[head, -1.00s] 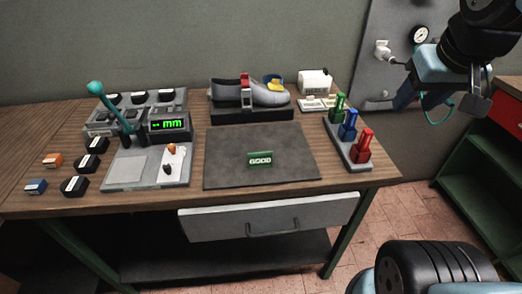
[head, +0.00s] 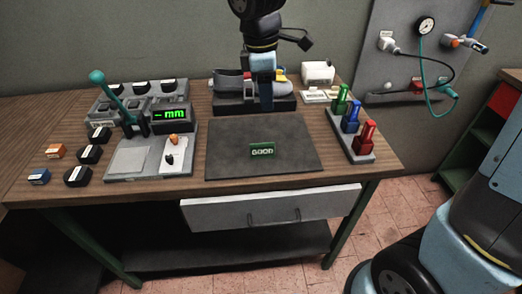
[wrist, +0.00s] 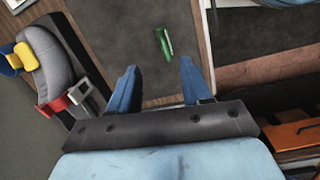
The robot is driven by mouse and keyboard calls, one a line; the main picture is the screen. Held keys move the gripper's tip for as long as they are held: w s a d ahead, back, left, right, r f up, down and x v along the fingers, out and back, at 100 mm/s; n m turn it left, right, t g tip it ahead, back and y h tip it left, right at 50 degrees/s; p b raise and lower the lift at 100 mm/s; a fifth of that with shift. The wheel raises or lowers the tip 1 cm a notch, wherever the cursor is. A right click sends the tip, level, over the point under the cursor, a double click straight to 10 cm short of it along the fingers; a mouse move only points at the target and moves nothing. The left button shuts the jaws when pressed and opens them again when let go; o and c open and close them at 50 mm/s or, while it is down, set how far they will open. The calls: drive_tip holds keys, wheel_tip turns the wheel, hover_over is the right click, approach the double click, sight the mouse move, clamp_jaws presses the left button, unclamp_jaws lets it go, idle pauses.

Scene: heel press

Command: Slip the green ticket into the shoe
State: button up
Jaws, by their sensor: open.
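The green ticket (head: 262,151), with white lettering, lies on the dark mat (head: 225,165) on the bench; it also shows in the wrist view (wrist: 164,42). The grey shoe (head: 229,83) rests on a black block behind the mat, partly hidden by my arm in the head view. In the wrist view the shoe (wrist: 52,65) lies to the left, with a red clamp at its strap and a yellow and blue piece near it. My gripper (wrist: 155,80) is open and empty, with its blue fingers apart, above the bench. The ticket lies beyond the fingertips in that view.
A device with a teal lever (head: 110,92) and green display stands left of the mat. Green, blue and red pieces stand in a rack (head: 352,140) at right. Several black, orange and blue blocks lie far left. The mat around the ticket is clear.

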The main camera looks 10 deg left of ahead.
drive_tip(key=a+f+n, duration=0.1)
drive_tip(key=a, duration=0.2)
hover_over(261, 144)
drive_tip(key=shift+n, duration=0.4)
drive_tip(key=f, duration=0.9)
drive_tip(key=shift+s+a+f, duration=0.1)
drive_tip(key=shift+a, duration=0.3)
drive_tip(key=shift+w+d+f, duration=0.1)
drive_tip(key=shift+d+f, duration=0.05)
drive_tip(key=shift+f, duration=0.7)
drive_tip(key=shift+w+d+f, duration=0.1)
drive_tip(key=shift+d+f, duration=0.05)
drive_tip(key=shift+f, duration=0.7)
drive_tip(key=shift+w+d+f, duration=0.1)
drive_tip(key=shift+d+f, duration=0.05)
drive_tip(key=shift+f, duration=0.7)
drive_tip(key=shift+s, duration=0.1)
clamp_jaws()
